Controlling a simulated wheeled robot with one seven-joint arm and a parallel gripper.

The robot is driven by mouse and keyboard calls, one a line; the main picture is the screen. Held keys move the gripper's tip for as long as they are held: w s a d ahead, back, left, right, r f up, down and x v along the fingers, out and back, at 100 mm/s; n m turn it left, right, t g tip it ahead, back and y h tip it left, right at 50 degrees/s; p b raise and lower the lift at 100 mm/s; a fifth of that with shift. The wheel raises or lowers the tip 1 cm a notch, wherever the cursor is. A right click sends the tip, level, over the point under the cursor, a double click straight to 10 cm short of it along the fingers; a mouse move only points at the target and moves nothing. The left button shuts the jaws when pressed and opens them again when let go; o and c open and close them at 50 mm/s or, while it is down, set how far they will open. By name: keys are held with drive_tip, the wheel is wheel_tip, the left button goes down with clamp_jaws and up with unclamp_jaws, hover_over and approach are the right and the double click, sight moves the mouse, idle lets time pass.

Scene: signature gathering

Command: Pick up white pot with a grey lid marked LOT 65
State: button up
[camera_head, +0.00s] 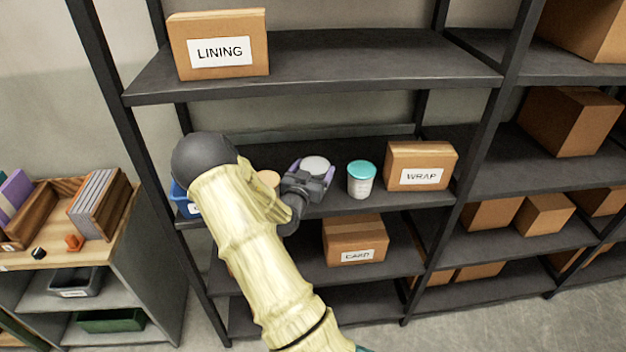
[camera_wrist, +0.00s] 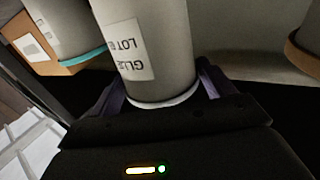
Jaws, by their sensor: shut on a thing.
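The white pot with a grey lid (camera_head: 315,164) is in my gripper (camera_head: 311,174) at the middle shelf, its body mostly hidden by the gripper in the head view. In the wrist view the pot (camera_wrist: 165,70) appears upside down between the purple fingers of my gripper (camera_wrist: 162,95). Its label reads GLUE and LOT 6, with the rest of the number out of sight. My gripper is shut on this pot. I cannot tell whether the pot's base touches the shelf.
A turquoise-lidded pot (camera_head: 361,180) stands close to the right, then a WRAP box (camera_head: 420,166). A tan-lidded pot (camera_head: 268,179) and a blue bin (camera_head: 184,199) are to the left, partly behind my arm. The upper shelf board (camera_head: 330,62) is overhead.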

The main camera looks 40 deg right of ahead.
wheel_tip(320, 180, up, 6)
drive_tip(key=shift+r+b, duration=0.25)
drive_tip(key=shift+b, duration=0.25)
drive_tip(key=shift+s+f, duration=0.1)
drive_tip(key=shift+s, duration=0.05)
idle(0.3)
